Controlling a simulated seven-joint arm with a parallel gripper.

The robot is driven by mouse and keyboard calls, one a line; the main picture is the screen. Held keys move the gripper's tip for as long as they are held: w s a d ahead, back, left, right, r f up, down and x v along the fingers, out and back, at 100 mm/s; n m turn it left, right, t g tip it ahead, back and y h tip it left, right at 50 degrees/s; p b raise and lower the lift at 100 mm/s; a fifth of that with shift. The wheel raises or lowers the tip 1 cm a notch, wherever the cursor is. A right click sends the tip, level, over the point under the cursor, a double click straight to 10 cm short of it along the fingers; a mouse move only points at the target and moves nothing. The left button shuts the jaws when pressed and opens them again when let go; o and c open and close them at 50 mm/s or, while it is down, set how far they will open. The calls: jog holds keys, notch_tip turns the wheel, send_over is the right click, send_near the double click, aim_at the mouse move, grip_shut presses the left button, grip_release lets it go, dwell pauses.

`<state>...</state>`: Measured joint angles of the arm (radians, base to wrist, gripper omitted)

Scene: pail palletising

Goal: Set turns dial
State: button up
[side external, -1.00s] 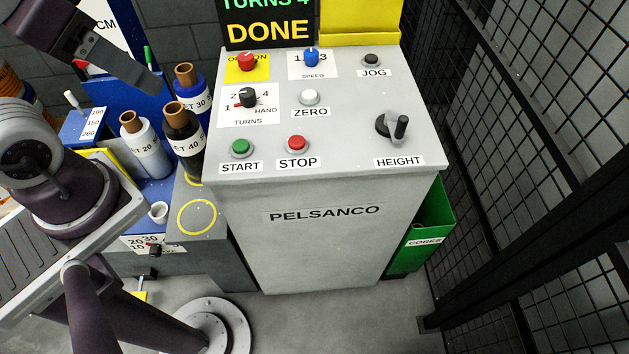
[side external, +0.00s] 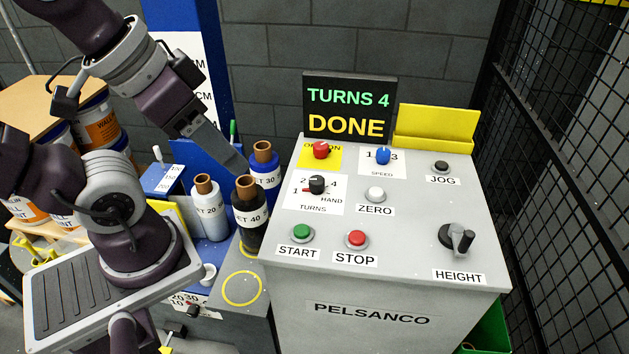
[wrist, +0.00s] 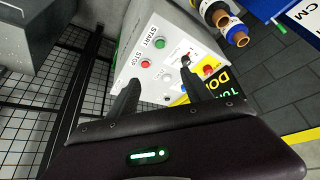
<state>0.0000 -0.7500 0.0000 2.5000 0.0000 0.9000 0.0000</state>
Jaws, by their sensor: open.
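The turns dial (side external: 316,184) is a black knob with a red pointer on a white plate at the left of the grey control panel (side external: 405,215). Its pointer faces left, toward the 1 mark. The display (side external: 348,108) behind reads TURNS 4 and DONE. My gripper (side external: 242,168) is left of the dial, apart from it, in front of the bottle tops in the picture. In the wrist view my gripper (wrist: 158,88) has its two fingers apart with nothing between them. The dial (wrist: 186,61) shows beyond the right fingertip.
A red on/off knob (side external: 320,150) sits just behind the dial, and a white zero button (side external: 375,195) to its right. Green start (side external: 302,232) and red stop (side external: 357,239) buttons lie in front. Bottles, including a black one (side external: 248,235), stand close left. A mesh fence (side external: 560,160) is at right.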

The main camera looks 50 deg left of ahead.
jog(key=w+a+n+g, duration=0.2)
jog(key=w, duration=0.6)
jog(key=n+g, duration=0.3)
jog(key=n, duration=0.3)
send_over(317, 179)
jog(key=f, duration=1.5)
jog(key=shift+s+d, duration=0.15)
jog(key=shift+s, duration=0.1)
jog(key=shift+g, duration=0.3)
jog(key=f, duration=0.8)
jog(key=shift+w+f, duration=0.2)
jog(key=shift+w, duration=0.05)
grip_shut()
